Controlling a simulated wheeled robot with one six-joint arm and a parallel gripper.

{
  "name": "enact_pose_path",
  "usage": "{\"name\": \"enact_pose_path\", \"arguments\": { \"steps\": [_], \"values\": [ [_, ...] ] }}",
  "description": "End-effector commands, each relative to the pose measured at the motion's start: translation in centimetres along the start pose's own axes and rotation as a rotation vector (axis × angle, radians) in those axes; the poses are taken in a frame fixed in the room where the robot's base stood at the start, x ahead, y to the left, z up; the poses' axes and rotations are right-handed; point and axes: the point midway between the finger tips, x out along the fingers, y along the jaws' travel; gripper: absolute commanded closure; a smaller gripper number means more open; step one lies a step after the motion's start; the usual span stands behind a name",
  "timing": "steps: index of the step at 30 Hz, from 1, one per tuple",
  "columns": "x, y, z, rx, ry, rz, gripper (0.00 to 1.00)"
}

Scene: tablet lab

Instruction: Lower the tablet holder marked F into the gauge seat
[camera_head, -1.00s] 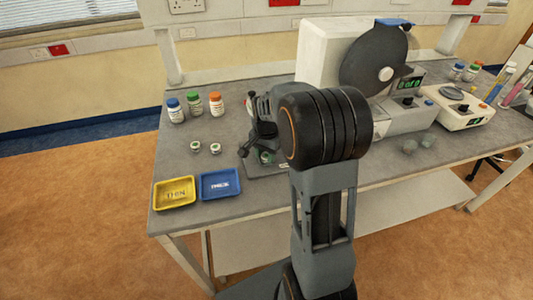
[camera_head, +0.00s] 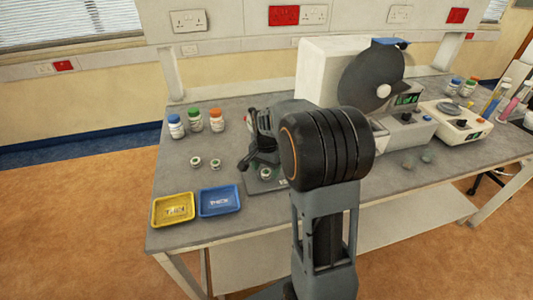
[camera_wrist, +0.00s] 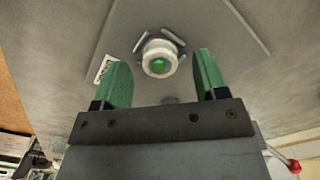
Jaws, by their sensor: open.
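A small round white tablet holder with a green centre (camera_wrist: 159,60) sits at the gauge seat (camera_wrist: 174,38), among short metal bars on a grey plate. No letter F can be read on it. It also shows in the head view (camera_head: 266,174), on the gauge plate (camera_head: 282,186). My gripper (camera_wrist: 161,70) is open. Its two green fingers stand apart on either side of the holder in the wrist view, with gaps at both sides. In the head view my gripper (camera_head: 256,160) is just above the holder, and my arm hides part of the gauge.
Two similar small holders (camera_head: 196,162) (camera_head: 215,164) stand on the bench, left of the gauge. Yellow THIN (camera_head: 173,222) and blue THICK (camera_head: 219,213) trays lie at the front left. Bottles (camera_head: 196,119) stand behind. Machines (camera_head: 407,131) fill the right side.

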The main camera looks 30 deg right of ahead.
Motion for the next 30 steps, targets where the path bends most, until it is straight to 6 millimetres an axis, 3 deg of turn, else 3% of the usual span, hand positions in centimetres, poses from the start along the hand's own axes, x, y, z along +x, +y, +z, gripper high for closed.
{"name": "enact_pose_path", "arguments": {
  "steps": [9, 16, 21, 30],
  "values": [
    [-6.5, 0.0, 0.0, 0.0, 0.004, -0.004, 0.34],
    [-10.4, 0.0, 0.0, 0.0, 0.003, -0.003, 0.34],
    [-12.1, 0.0, 0.0, 0.0, 0.002, -0.002, 0.34],
    [-12.8, 0.0, 0.0, 0.0, 0.001, 0.0, 0.34]
  ]
}}
